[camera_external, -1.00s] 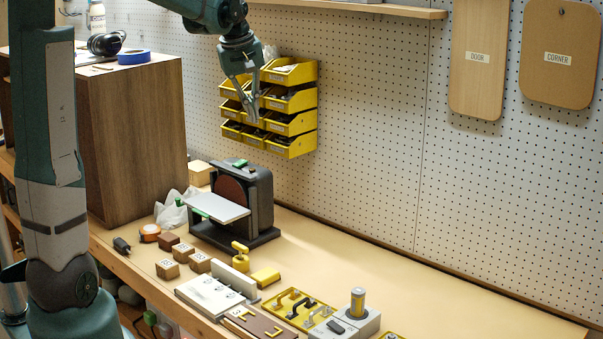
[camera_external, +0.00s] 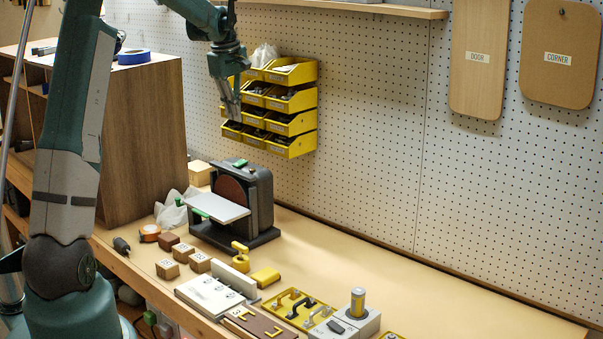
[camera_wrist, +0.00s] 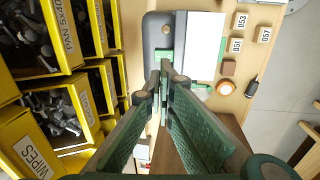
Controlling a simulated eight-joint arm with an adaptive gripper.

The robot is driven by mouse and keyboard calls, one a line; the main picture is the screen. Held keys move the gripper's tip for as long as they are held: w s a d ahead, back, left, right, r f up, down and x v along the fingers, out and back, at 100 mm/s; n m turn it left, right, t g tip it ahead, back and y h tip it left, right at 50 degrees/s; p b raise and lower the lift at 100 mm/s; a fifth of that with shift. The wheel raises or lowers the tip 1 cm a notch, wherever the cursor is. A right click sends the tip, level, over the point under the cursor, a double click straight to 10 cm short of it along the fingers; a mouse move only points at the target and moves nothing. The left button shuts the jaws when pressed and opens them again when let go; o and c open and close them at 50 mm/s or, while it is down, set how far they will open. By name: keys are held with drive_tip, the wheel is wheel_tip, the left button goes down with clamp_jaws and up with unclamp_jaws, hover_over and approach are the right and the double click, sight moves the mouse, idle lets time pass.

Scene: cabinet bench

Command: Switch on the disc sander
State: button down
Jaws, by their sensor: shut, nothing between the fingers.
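The disc sander (camera_external: 262,196) stands on the bench against the pegboard, with a dark housing, a reddish-brown disc and a pale work table (camera_external: 218,207). A small green part (camera_external: 240,163) sits on top of its housing. In the wrist view the sander's dark top (camera_wrist: 156,28) lies beyond my fingertips, with the pale table to its right. My gripper (camera_external: 236,113) is shut and empty, pointing down in the air above the sander, apart from it. In the wrist view its fingertips (camera_wrist: 165,68) overlap the green part, hiding some of it.
Yellow bins (camera_external: 290,98) of hardware hang on the pegboard close behind my gripper and fill the wrist view's left. A tall wooden cabinet (camera_external: 140,130) stands left of the sander. Wooden blocks (camera_external: 168,268) and fixtures with handles (camera_external: 300,308) lie in front. The bench's right rear is clear.

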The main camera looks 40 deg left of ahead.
sight(239, 161)
drive_tip(key=shift+a+f, duration=0.15)
drive_tip(key=shift+a, duration=0.1)
drive_tip(key=shift+f, duration=0.1)
drive_tip(key=f, duration=0.4)
drive_tip(key=w+f, duration=0.1)
drive_tip(key=f, duration=0.4)
drive_tip(key=w+f, duration=0.1)
drive_tip(key=f, duration=0.3)
drive_tip(key=shift+f+p, duration=0.35)
drive_tip(key=shift+p, duration=0.05)
